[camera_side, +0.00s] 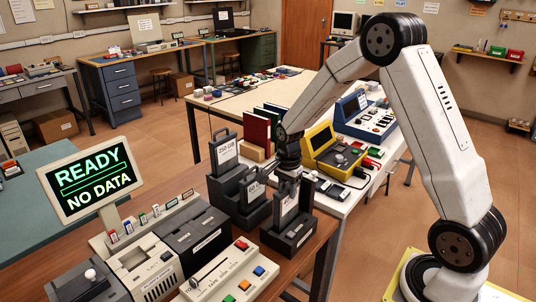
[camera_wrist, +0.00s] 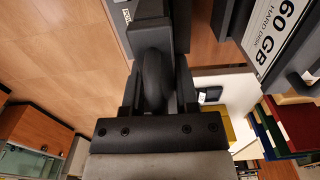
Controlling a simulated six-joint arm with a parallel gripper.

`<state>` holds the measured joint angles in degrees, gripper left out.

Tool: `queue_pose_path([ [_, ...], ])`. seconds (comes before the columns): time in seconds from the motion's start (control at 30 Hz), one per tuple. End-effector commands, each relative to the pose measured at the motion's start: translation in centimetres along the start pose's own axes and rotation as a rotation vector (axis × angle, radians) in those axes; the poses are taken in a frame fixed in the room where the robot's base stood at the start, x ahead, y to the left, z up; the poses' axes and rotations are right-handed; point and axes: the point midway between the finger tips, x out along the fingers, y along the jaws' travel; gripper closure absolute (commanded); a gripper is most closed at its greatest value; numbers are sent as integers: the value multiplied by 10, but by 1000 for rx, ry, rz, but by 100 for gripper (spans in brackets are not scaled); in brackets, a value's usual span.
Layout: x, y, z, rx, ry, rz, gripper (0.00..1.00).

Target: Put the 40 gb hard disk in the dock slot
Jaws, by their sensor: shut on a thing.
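My gripper (camera_side: 289,178) points down and is shut on the handle of a dark hard disk (camera_side: 288,207), the rightmost of three. That disk stands upright at the front black holder (camera_side: 288,238); its pale label is too small to read here. In the wrist view the fingers (camera_wrist: 156,85) close around its dark handle, and only a sliver of its label shows.
A screen (camera_side: 90,178) reads "READY NO DATA". A beige unit (camera_side: 147,268) and a panel with coloured buttons (camera_side: 233,275) crowd the front bench. Behind stand a yellow device (camera_side: 333,150), a blue console (camera_side: 365,118) and upright books (camera_side: 258,128).

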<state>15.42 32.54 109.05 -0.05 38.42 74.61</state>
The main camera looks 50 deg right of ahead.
Motion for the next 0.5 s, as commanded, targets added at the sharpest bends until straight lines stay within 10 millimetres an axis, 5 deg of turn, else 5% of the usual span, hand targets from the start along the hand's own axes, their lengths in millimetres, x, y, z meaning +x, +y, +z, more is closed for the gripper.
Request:
queue_pose_path([
  [0.5,13,-1,0,0,1,-3,100],
])
